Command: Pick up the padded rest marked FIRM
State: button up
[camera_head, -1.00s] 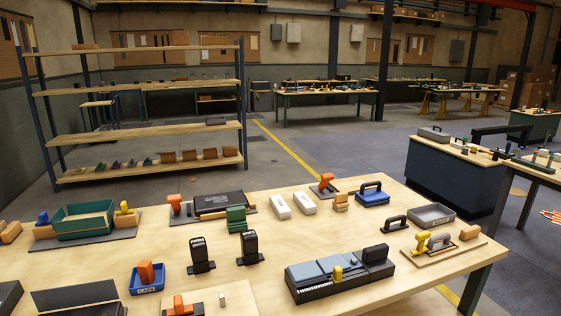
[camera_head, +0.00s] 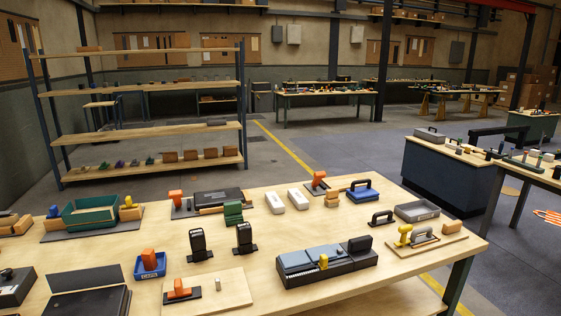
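Two black upright padded pieces on flat feet stand on the near wooden table: a left one (camera_head: 198,243) and a right one (camera_head: 243,237). Each has a small pale marking near its top, too small to read, so I cannot tell which is marked FIRM. A black and grey-blue reformer-like unit (camera_head: 315,268) lies to their right. It has a black upright block (camera_head: 359,244) at its right end and a yellow knob (camera_head: 323,261). My gripper is in no view.
The table (camera_head: 230,285) also holds a blue labelled bin (camera_head: 150,265), a green tray (camera_head: 90,213), a board with an orange-handled tool (camera_head: 182,289), and a green block (camera_head: 233,212). Open floor lies beyond the table.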

aim_at(196, 236)
jog(key=k+z, duration=0.1)
jog(key=i, duration=0.15)
jog(key=k+j, duration=0.15)
jog(key=i+j+u, duration=0.25)
jog(key=i+j, duration=0.15)
jog(key=i+j+u, duration=0.45)
jog(key=i, duration=0.4)
